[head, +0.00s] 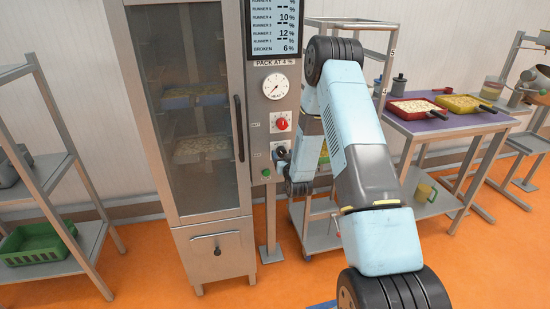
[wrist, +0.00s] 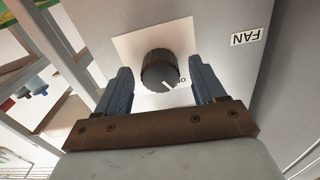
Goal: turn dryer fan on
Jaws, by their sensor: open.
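The fan knob (wrist: 160,70) is black and round with a white pointer line. It sits on a pale plate (wrist: 127,47) on the grey panel, beside a FAN label (wrist: 247,38). In the wrist view the pointer slants toward the lower right, near a partly hidden mark. My gripper (wrist: 160,82) is open, with one blue finger on each side of the knob and a visible gap to it on both sides. In the head view the dark fan knob (head: 281,152) shows low on the dryer's control column, just left of my wrist, which hides part of that area.
A red knob (head: 282,124) and a round dial (head: 275,86) are above the fan knob; a green button (head: 266,173) is below left. The dryer's glass door (head: 187,110) with its long handle is shut at left. A trolley (head: 440,126) with trays stands right.

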